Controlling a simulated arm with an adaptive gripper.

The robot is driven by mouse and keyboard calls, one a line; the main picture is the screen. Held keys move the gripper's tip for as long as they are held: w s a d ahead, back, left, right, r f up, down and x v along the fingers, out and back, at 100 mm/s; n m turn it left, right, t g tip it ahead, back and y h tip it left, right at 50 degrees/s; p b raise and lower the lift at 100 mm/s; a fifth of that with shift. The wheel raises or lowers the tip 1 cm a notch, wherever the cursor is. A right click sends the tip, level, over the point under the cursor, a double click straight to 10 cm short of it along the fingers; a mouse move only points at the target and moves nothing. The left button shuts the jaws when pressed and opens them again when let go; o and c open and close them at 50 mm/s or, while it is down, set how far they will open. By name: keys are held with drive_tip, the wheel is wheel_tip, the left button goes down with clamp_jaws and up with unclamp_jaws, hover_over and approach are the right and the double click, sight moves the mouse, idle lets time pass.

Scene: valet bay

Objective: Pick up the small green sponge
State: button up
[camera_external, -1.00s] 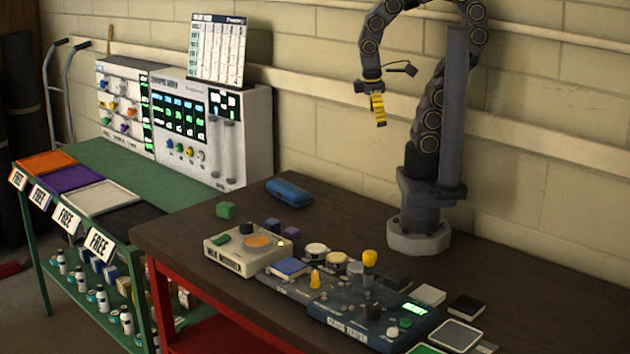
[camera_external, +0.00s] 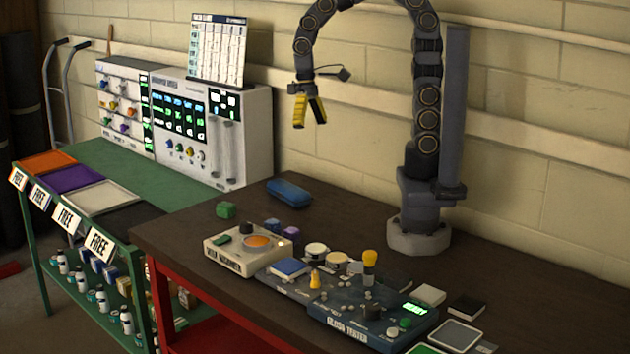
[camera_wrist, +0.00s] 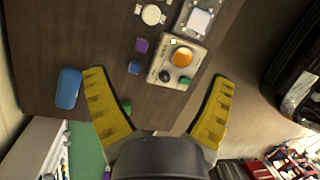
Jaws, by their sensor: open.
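The small green sponge (camera_external: 226,210) is a block on the dark brown table, near its far left edge. In the wrist view the green sponge (camera_wrist: 126,106) shows just inside the left finger, partly hidden by it. My gripper (camera_external: 309,122) has two yellow fingers and hangs high above the table, to the right of the sponge. In the wrist view my gripper (camera_wrist: 158,75) is spread wide, with nothing held between the fingers.
A blue case (camera_external: 289,192) lies behind the sponge to the right. A beige device (camera_external: 246,249) with an orange disc stands in front, with small blue (camera_external: 272,226) and purple (camera_external: 291,234) blocks beside it. A green table (camera_external: 150,178) with a panel adjoins at left.

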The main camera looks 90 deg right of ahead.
drive_tip(key=w+d+f+m+y, duration=0.1)
drive_tip(key=w+d+f+m, duration=0.15)
drive_tip(key=w, duration=0.35)
drive_tip(key=w+d+f+m+y, duration=0.1)
drive_tip(key=w+f+m, duration=0.15)
drive_tip(key=w, duration=0.25)
drive_tip(key=m+t, duration=0.3)
drive_tip(key=m, duration=1)
hover_over(227, 204)
drive_tip(key=s+d, duration=0.2)
drive_tip(key=d, duration=0.1)
drive_tip(key=shift+h, duration=0.4)
drive_tip(key=f, duration=1.7)
drive_tip(key=shift+w+a+f, duration=0.2)
drive_tip(key=shift+a+f, duration=0.05)
drive_tip(key=shift+f, duration=0.05)
drive_tip(key=shift+d+f+m, duration=0.1)
drive_tip(key=shift+f+m, duration=0.2)
drive_tip(key=shift+f, duration=0.05)
drive_tip(key=x, duration=0.7)
drive_tip(key=shift+w+a, duration=0.25)
drive_tip(key=shift+w, duration=0.15)
drive_tip(key=c, duration=1)
